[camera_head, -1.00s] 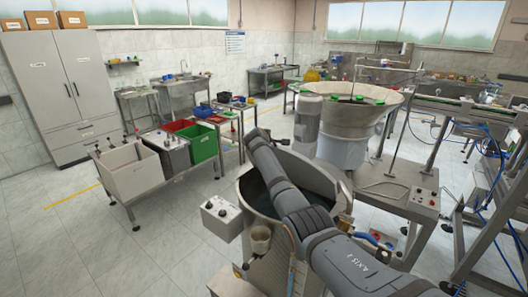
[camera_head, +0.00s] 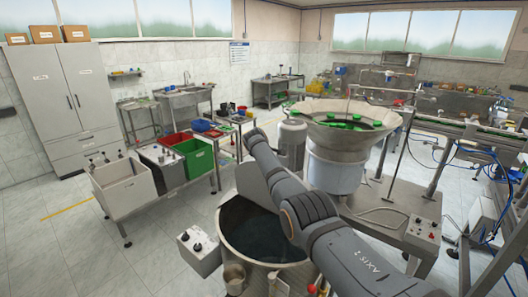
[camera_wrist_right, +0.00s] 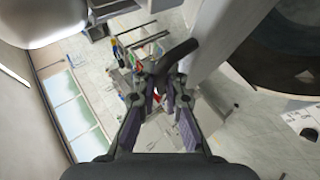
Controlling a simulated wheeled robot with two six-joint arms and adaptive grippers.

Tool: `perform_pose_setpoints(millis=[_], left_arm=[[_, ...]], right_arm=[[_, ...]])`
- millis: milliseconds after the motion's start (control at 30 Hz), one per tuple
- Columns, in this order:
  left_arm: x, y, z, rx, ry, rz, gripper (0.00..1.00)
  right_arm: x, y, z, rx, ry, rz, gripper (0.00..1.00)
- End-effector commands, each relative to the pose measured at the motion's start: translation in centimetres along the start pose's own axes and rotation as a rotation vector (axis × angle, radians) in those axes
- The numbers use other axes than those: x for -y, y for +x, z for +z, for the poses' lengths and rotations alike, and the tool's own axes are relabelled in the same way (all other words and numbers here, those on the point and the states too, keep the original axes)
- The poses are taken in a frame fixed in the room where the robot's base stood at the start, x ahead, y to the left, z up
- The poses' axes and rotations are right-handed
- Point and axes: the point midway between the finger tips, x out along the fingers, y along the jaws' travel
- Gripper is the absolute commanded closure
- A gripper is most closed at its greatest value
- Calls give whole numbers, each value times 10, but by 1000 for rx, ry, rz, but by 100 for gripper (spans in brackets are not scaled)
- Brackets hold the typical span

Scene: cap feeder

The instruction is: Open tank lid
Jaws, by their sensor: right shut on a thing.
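The round steel tank (camera_head: 226,262) stands at the lower middle of the head view, its dark inside exposed. The grey lid (camera_head: 252,182) is raised and steeply tilted at the tank's far side, partly hidden behind my right arm. In the right wrist view my right gripper (camera_wrist_right: 166,88) is shut on a dark curved handle (camera_wrist_right: 184,48), with the pale lid (camera_wrist_right: 212,45) beside it. The tank's dark opening (camera_wrist_right: 280,55) shows at the upper right there. My right gripper is hidden in the head view. My left gripper is not in view.
A control box (camera_head: 199,250) juts from the tank's left side. A large cap feeder bowl (camera_head: 330,108) with green caps stands behind the tank, close to my arm. A bench with white, red and green bins (camera_head: 124,184) is at left. The floor between is clear.

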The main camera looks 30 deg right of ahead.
Motion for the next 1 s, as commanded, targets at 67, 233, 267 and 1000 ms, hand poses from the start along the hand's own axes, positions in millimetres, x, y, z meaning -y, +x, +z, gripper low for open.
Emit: perform_pose_setpoints(millis=[67,233,267,1000], left_arm=[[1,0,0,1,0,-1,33],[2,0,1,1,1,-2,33],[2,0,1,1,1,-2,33],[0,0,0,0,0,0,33]], right_arm=[[6,2,2,5,-2,-10,100],[6,2,2,6,-3,-9,89],[6,2,2,6,-3,-9,85],[1,-15,0,4,-1,2,66]])
